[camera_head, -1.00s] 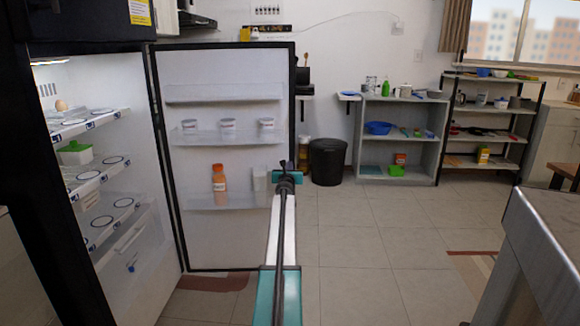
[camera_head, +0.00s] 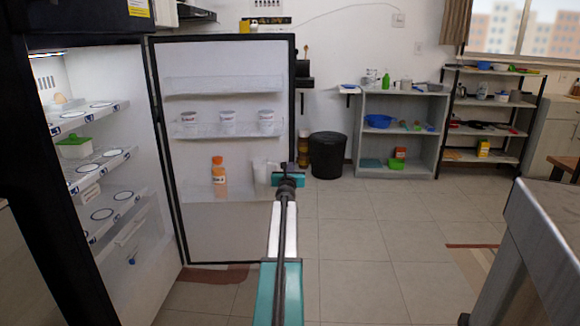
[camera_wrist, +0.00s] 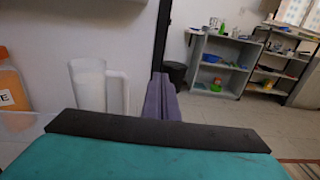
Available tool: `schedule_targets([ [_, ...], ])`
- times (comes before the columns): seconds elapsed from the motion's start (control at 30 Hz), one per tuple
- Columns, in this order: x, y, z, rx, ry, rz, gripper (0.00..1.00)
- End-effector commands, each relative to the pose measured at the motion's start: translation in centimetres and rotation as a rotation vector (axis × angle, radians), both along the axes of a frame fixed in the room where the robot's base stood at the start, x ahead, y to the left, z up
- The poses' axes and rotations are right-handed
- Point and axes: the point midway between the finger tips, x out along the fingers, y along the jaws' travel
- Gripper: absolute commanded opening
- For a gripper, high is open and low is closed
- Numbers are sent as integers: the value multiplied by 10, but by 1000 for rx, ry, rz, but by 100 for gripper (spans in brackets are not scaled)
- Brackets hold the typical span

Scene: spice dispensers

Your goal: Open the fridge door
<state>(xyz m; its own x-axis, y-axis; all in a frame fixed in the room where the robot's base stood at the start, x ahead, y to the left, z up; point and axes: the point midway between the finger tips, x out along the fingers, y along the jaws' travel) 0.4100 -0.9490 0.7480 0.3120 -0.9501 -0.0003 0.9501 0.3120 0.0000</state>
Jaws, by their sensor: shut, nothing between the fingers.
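The fridge door (camera_head: 225,240) stands wide open on the left, its inner side facing me. Its racks hold several white cups, an orange bottle (camera_head: 219,172) and a clear pitcher (camera_head: 262,172). The fridge's lit inside shows to the left of the door. My gripper (camera_head: 288,166) is at the door's right edge in the head view, near the lower rack. In the wrist view my gripper's fingers (camera_wrist: 160,98) are shut and empty, beside the door's dark edge (camera_wrist: 161,40) and right of the pitcher (camera_wrist: 88,85). Whether they touch the door I cannot tell.
Fridge shelves (camera_head: 100,165) hold a green-lidded container (camera_head: 74,148). A black bin (camera_head: 327,155) and a grey shelf unit (camera_head: 400,135) stand at the back wall. A grey counter (camera_head: 555,215) is at the right. The floor in the middle is clear.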

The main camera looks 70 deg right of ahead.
Motion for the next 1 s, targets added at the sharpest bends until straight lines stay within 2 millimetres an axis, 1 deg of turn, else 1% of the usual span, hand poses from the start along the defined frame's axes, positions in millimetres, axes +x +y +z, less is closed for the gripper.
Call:
schedule_targets([
  [0.03,-3,6,0,0,0,0,0],
  [0.1,-5,11,0,0,0,0,0],
  [0.3,-7,18,0,0,0,1,0],
  [0.87,-8,19,0,0,0,1,0],
  [1.0,-2,21,2,0,0,8,0],
])
